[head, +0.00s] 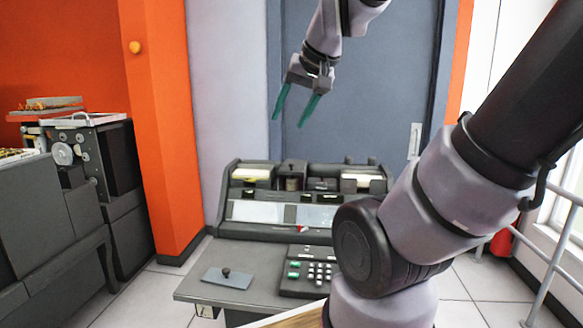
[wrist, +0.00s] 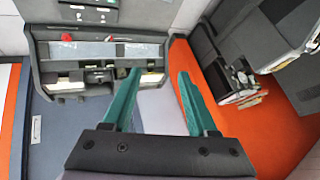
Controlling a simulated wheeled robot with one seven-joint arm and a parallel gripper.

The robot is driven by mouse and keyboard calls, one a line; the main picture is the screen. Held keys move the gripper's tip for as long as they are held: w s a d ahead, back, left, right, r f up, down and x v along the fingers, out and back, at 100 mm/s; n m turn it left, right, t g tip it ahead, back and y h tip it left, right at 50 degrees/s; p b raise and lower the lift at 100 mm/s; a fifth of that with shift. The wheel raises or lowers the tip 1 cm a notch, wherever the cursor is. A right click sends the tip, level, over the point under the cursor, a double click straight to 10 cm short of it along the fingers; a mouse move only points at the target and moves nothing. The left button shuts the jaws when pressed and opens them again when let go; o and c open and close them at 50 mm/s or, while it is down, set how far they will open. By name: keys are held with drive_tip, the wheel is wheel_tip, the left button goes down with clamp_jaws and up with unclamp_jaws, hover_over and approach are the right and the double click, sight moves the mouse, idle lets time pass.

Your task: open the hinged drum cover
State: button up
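The dark grey card punch machine (head: 268,232) stands on a desk in front of the blue-grey door. A small upright housing (head: 291,168) at its top middle, with a brownish cylinder below it, looks like the drum and its cover; I cannot tell for sure whether the cover is shut. My gripper (head: 289,122) hangs above this housing, apart from the machine, with its two green fingers spread and nothing between them. In the wrist view the gripper (wrist: 159,73) also shows open and empty, with the machine (wrist: 45,50) at the upper left, seen inverted.
A keyboard (head: 308,271) and a blue-grey plate with a black knob (head: 228,278) lie on the desk (head: 195,290). An orange pillar (head: 165,130) and dark machines (head: 120,170) stand at left. Metal railing (head: 560,250) is at right. The air around my gripper is clear.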

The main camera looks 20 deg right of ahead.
sight(292, 165)
drive_tip(key=w+d+f+t+h, duration=0.15)
drive_tip(key=w+d, duration=0.25)
drive_tip(key=w, duration=0.7)
drive_tip(key=w+d+f+n+t+h, duration=0.1)
drive_tip(key=w+d+f+t, duration=0.2)
drive_tip(key=w, duration=0.8)
drive_tip(key=w+d+f+h, duration=0.15)
drive_tip(key=w+d, duration=0.35)
drive_tip(key=w, duration=0.6)
drive_tip(key=w+d+f+n+t, duration=0.1)
drive_tip(key=w+d+f+t, duration=0.35)
drive_tip(key=f, duration=0.75)
drive_tip(key=w+d+f+t, duration=0.1)
drive_tip(key=w+d+f, duration=0.6)
drive_tip(key=f, duration=0.5)
drive_tip(key=w, duration=1.1)
drive_tip(key=shift+w+d, duration=0.1)
drive_tip(key=shift+w, duration=0.05)
clamp_jaws()
